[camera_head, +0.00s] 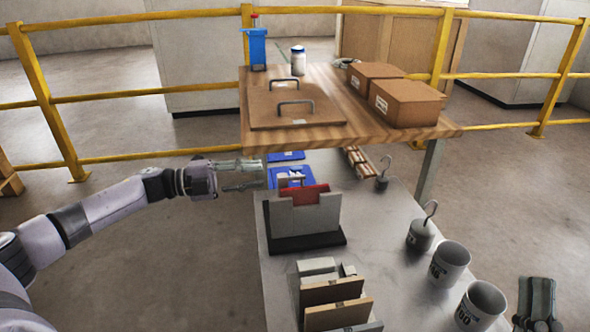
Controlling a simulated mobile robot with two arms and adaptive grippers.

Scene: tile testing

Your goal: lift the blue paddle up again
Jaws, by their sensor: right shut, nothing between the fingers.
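A flat blue piece (280,180) with white patches lies on the grey bench, beneath the wooden shelf. A second flat blue piece (287,155) lies behind it, partly hidden by the shelf. I cannot tell which of these is the paddle. My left gripper (258,174) reaches in from the left with its fingers apart, just left of the nearer blue piece. Nothing shows between its fingers, and I cannot tell whether it touches the piece. My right gripper (537,303) is low at the right edge, shut and empty, away from the bench.
The wooden shelf (330,139) overhangs the bench's far part, carrying a blue holder (257,48), a jar (298,60) and cardboard boxes (407,103). A grey stand with a red piece (304,195), hooked weights (420,236) and cups (450,264) occupy the bench (372,275).

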